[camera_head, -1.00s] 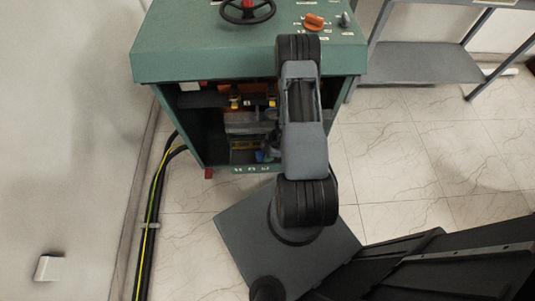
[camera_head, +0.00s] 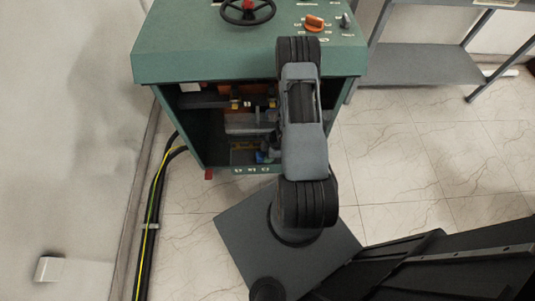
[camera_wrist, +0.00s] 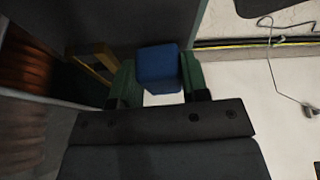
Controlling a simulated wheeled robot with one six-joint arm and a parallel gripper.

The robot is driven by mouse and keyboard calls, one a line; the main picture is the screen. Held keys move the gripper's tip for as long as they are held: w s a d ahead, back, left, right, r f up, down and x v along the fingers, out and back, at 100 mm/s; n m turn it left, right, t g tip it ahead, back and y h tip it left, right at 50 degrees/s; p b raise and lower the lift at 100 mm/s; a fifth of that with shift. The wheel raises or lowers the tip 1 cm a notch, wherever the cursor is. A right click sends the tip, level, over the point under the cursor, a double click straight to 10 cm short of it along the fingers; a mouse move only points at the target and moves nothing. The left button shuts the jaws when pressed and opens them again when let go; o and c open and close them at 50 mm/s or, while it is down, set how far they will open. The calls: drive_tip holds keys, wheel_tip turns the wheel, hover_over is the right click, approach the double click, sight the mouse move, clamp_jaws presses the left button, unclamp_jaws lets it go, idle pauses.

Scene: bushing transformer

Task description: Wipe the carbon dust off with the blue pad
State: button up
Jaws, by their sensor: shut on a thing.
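My gripper (camera_wrist: 158,80) has green fingers shut on the blue pad (camera_wrist: 158,66), seen in the middle of the wrist view. A small blue patch of the pad also shows in the head view (camera_head: 261,157), low inside the open front of the green cabinet (camera_head: 240,55). My arm reaches into that opening and hides its right part. A dark grey surface (camera_wrist: 120,22) lies beyond the pad in the wrist view; I cannot tell whether the pad touches it. I cannot make out carbon dust in either view.
A wooden-coloured bar (camera_wrist: 92,66) stands close left of the gripper, with brown ribbed windings (camera_wrist: 22,95) farther left. The cabinet top carries a handwheel (camera_head: 247,11) and an orange knob (camera_head: 314,23). Black cables (camera_head: 152,215) run along the left wall. A grey shelf (camera_head: 425,63) stands right.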

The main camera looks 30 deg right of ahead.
drive_tip(key=shift+f, duration=0.3)
drive_tip(key=shift+w+a, duration=0.1)
drive_tip(key=shift+a, duration=0.05)
